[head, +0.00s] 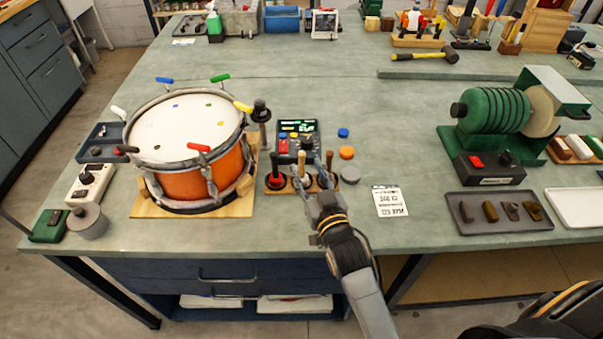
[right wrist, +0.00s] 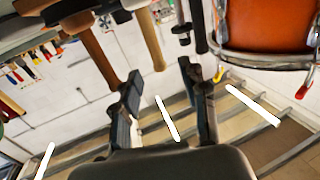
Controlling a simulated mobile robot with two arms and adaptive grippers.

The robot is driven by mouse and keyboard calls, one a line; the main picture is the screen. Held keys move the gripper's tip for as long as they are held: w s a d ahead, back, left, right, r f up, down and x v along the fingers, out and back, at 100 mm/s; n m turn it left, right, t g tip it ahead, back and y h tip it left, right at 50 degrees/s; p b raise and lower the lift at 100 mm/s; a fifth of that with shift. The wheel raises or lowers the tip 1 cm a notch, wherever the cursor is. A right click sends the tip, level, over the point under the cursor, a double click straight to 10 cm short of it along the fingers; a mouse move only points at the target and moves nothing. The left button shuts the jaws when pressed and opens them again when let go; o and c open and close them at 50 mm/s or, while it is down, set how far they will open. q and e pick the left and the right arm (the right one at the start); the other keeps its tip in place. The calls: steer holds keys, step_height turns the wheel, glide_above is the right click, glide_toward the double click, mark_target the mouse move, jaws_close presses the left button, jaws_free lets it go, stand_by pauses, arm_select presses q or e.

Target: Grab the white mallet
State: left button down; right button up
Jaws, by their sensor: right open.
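The white mallet (head: 302,159) stands upright, pale wooden handle up, in the middle of a small wooden rack beside the drum. A dark-handled mallet with a red part (head: 275,178) stands left of it and a brown-handled one (head: 329,160) right of it. My right gripper (head: 315,187) is open in front of the rack, its fingers reaching toward the middle mallet. In the right wrist view, which is upside down, the middle handle (right wrist: 148,42) hangs between the open fingers (right wrist: 158,85), with no clear contact. Its head is out of that frame. My left gripper is not in view.
The orange drum (head: 190,184) on a wooden board stands close on the left. A control box with a display (head: 297,133) is right behind the rack. A printed card (head: 389,201) and a dark tray (head: 499,226) lie to the right. The bench's middle is mostly clear.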

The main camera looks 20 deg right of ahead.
mark_target(303, 159)
steer(key=shift+w+r, duration=0.2)
steer(key=shift+w, duration=0.35)
steer(key=w+p, duration=0.1)
steer(key=w, duration=0.2)
steer(key=shift+w+f, duration=0.15)
steer(key=shift+w, duration=0.5)
steer(key=shift+c, duration=0.2)
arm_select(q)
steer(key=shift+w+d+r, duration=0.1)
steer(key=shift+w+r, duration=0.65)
arm_select(e)
jaws_close()
